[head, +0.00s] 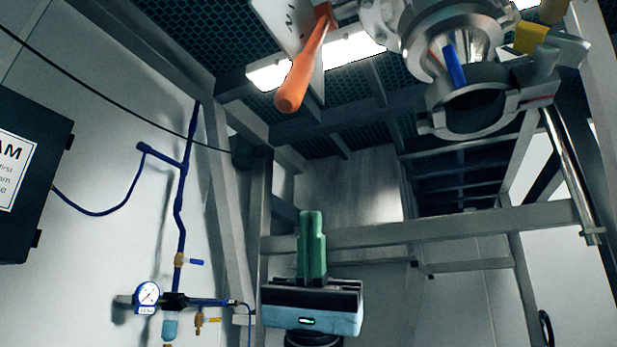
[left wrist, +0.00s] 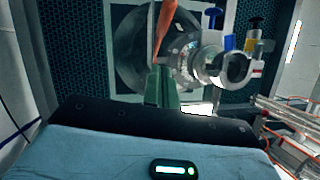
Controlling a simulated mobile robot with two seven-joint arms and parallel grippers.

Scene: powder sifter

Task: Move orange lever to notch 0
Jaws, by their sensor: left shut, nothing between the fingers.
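The orange lever (head: 305,65) hangs at the top of the head view, slanting down and left from its pivot beside a pale marked plate (head: 283,22). I cannot read the notch it stands at. My left gripper (head: 312,214) points up below the lever, its green fingers together and empty, with a clear gap between them in the head view. In the left wrist view the lever (left wrist: 163,25) shows just above the green fingertips (left wrist: 163,68); whether they touch cannot be told there. My right gripper is not in view.
A metal pipe outlet with a clamp ring (head: 475,105) and a blue handle (head: 454,66) is right of the lever. Metal frame beams (head: 430,232) cross behind my gripper. A gauge (head: 147,293) and blue piping are on the left wall. Open air lies between gripper and lever.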

